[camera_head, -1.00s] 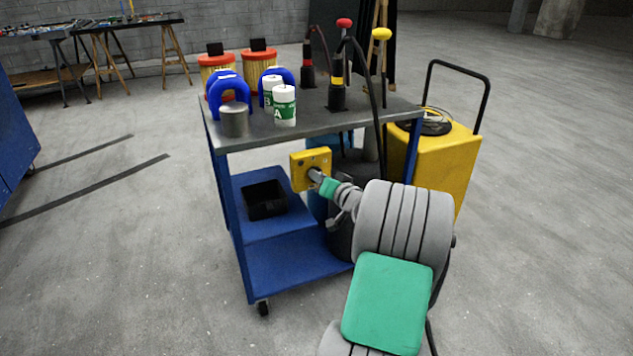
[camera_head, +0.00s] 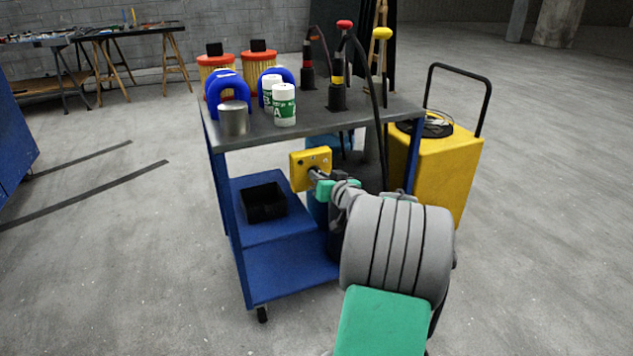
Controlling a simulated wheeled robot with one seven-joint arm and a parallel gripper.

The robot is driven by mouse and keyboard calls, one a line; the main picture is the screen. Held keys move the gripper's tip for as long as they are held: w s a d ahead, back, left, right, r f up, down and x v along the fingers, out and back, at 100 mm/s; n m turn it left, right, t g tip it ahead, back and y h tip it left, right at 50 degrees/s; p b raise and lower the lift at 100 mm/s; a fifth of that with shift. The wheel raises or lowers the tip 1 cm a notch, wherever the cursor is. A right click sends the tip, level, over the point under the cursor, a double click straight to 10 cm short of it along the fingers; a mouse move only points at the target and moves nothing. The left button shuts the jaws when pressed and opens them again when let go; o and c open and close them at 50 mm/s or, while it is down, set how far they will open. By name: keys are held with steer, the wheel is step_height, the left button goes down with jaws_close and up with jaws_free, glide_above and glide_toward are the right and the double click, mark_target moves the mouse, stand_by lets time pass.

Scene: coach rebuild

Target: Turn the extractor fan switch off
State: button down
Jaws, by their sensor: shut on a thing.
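The yellow switch box (camera_head: 308,161) is mounted below the front edge of the cart's top, with small round marks on its face. My gripper (camera_head: 316,174) is at the lower right part of this box, at its dark knob. The gripper is shut on what appears to be the switch knob, but the fingers and wrist hide most of it. Whether the switch is on or off cannot be read at this size.
The blue cart (camera_head: 290,272) has a grey top (camera_head: 310,125) with bottles, a metal can, blue ear muffs, orange-lidded filters and cables. A black bin (camera_head: 264,201) sits on its shelf. A yellow machine (camera_head: 440,165) stands at right. Open floor lies to the left.

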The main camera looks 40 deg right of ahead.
steer(key=shift+a+f+n+h+b, duration=0.15)
steer(key=shift+n+h+b, duration=0.15)
steer(key=shift+n+b, duration=0.75)
steer(key=shift+r+b, duration=0.2)
steer(key=shift+b, duration=0.15)
steer(key=c, duration=1.2)
jaws_free()
steer(key=shift+w, duration=0.15)
steer(key=shift+c, duration=0.2)
steer(key=shift+f, duration=0.1)
steer(key=f+b+v, duration=0.1)
steer(key=b+v, duration=0.2)
steer(key=v, duration=0.6)
steer(key=shift+f, duration=0.25)
